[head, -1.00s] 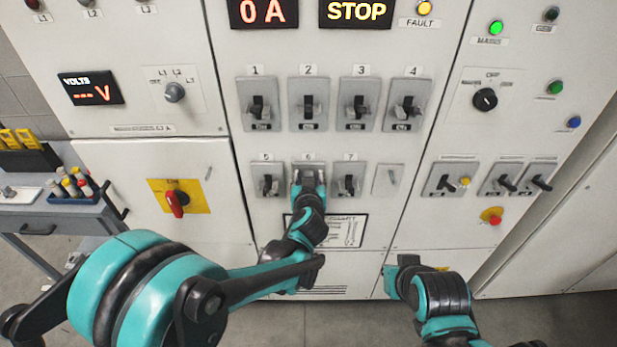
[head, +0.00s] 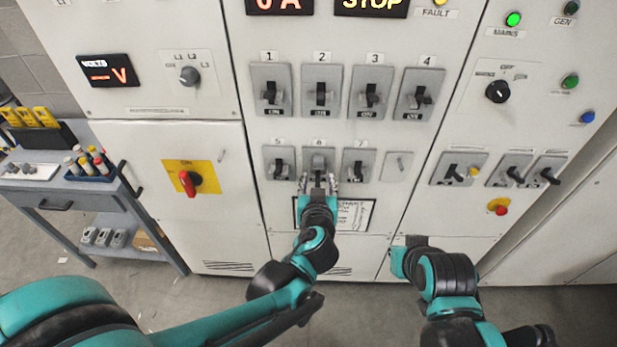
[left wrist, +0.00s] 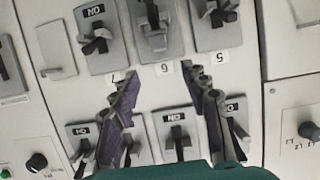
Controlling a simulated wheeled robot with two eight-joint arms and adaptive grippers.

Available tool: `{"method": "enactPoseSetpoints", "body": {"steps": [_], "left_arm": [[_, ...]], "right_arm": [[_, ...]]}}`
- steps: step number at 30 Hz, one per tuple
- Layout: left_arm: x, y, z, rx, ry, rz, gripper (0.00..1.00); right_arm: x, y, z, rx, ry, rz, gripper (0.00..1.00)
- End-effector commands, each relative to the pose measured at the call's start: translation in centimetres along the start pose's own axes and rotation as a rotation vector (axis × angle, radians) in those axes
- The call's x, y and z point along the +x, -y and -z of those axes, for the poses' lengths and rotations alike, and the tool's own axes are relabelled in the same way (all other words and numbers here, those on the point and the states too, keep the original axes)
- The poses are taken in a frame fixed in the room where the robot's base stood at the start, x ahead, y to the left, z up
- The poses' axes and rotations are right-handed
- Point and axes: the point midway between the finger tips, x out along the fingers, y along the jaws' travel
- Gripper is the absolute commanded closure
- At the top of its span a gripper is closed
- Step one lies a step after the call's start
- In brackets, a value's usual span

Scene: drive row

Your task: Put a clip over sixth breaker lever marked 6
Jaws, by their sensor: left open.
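Breaker 6 (head: 318,158) is in the middle of the lower breaker row, between breaker 5 (head: 279,163) and breaker 7 (head: 358,165). A grey block, looking like a clip, sits over its lever; it shows in the left wrist view (left wrist: 157,32), upside down. The neighbouring levers there are bare black. My left gripper (head: 318,182) is open and empty just below and in front of breaker 6; its fingers spread apart in the left wrist view (left wrist: 163,88), clear of the block. My right gripper (head: 398,258) hangs low at the right; its fingers are not clear.
Breakers 1 to 4 are above, with breaker 2 (head: 321,91) over breaker 6. A red rotary switch (head: 188,182) on a yellow plate is at the left. A cart (head: 60,190) at the far left carries a white tray (head: 28,172) with small grey pieces.

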Motion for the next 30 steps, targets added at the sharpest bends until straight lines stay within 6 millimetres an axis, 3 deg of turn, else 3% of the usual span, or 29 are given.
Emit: {"method": "enactPoseSetpoints", "body": {"steps": [5, 8, 13, 15, 18, 24, 30], "left_arm": [[-0.3, 0.2, 0.0, 0.000, 0.004, 0.004, 0.54], [-0.6, 2.2, -0.1, 0.004, 0.039, 0.032, 0.54], [-3.1, 10.0, -1.5, 0.017, 0.216, 0.122, 0.54], [-5.2, 13.1, -2.8, 0.020, 0.312, 0.140, 0.54], [-8.4, 16.1, -4.7, 0.015, 0.432, 0.131, 0.54], [-13.7, 18.0, -7.5, 0.001, 0.570, 0.050, 0.54], [-15.4, 17.8, -8.2, -0.002, 0.601, 0.002, 0.54]], "right_arm": [[0.0, 0.0, 0.0, 0.000, 0.000, 0.000, 1.00], [0.0, 0.0, 0.0, 0.000, 0.000, 0.000, 1.00], [0.0, 0.0, 0.0, 0.000, 0.000, 0.000, 1.00], [0.0, 0.0, 0.0, 0.000, 0.000, 0.000, 1.00], [0.0, 0.0, 0.0, 0.000, 0.000, 0.000, 1.00], [0.0, 0.0, 0.0, 0.000, 0.000, 0.000, 1.00], [0.0, 0.0, 0.0, 0.000, 0.000, 0.000, 1.00]]}}
